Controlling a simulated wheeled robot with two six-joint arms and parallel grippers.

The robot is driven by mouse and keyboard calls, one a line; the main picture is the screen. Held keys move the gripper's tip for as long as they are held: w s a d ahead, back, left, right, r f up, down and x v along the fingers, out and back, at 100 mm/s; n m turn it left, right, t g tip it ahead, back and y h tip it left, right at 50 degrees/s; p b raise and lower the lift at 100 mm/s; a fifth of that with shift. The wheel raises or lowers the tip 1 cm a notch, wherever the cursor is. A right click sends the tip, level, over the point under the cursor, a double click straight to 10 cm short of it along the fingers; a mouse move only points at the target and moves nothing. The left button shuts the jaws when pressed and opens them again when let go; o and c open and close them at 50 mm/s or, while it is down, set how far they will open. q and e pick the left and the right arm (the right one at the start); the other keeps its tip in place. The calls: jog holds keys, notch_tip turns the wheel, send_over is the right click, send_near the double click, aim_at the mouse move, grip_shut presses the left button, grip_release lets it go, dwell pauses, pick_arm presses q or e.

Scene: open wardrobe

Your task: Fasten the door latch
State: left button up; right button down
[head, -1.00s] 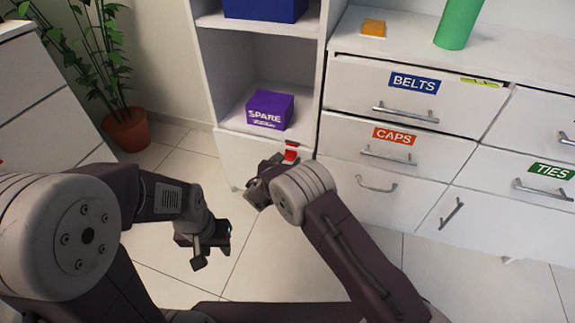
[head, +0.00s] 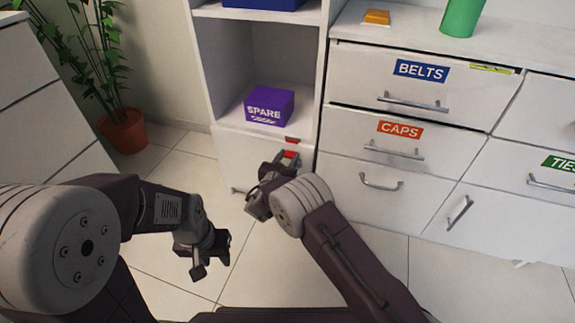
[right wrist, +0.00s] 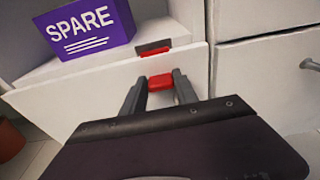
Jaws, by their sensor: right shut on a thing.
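The door is the white panel (head: 240,164) below the open shelf, and it looks shut or nearly so. A red latch piece (head: 290,154) sits near its top edge and also shows in the right wrist view (right wrist: 161,81). A darker red strip (head: 292,140) lies just above it on the shelf edge, seen too in the right wrist view (right wrist: 155,48). My right gripper (head: 286,160) is at the door, its two grey fingers (right wrist: 160,91) shut on the red latch piece. My left gripper (head: 215,250) hangs over the floor, apart from the door; its opening is unclear.
A purple SPARE box (head: 269,106) stands on the shelf above the door. Drawers with handles, including the CAPS drawer (head: 370,135), are close on the right. A potted plant (head: 122,131) stands at the back left. The floor before the door is clear.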

jog(key=shift+w+f+t+b, duration=0.15)
jog(key=shift+f+t+b, duration=0.3)
jog(key=shift+t+b, duration=0.15)
jog(key=shift+r, duration=0.15)
pick_arm(q)
notch_tip(320, 180, down, 2)
jog(key=shift+f, duration=0.1)
pick_arm(e)
jog(key=c, duration=0.9)
grip_release()
jog(key=shift+c, duration=0.2)
jog(key=shift+r+p, duration=0.15)
jog(key=shift+p, duration=0.25)
pick_arm(q)
notch_tip(320, 180, up, 6)
jog(key=p, duration=0.5)
jog(key=shift+p, duration=0.3)
pick_arm(e)
jog(key=v, duration=0.9)
jog(key=shift+f, duration=0.25)
